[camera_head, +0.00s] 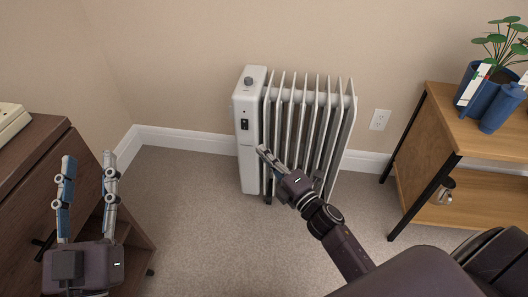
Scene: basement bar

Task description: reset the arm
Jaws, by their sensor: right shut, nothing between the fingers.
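My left gripper (87,168) is at the lower left, pointing up, with its two fingers spread apart and nothing between them. It is in front of the brown wooden cabinet. My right arm comes in from the lower right. My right gripper (263,150) points up and to the left, with its fingers together and nothing visible in them. It overlaps the lower front of the white oil radiator (249,135) in the picture; I cannot tell whether it touches it.
The brown cabinet (40,170) stands at the left with a beige device (10,121) on top. A wooden side table (445,125) at the right holds a potted plant (500,45) and a blue vase (502,108). A wall outlet (380,120) is behind. Carpet (200,240) between is clear.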

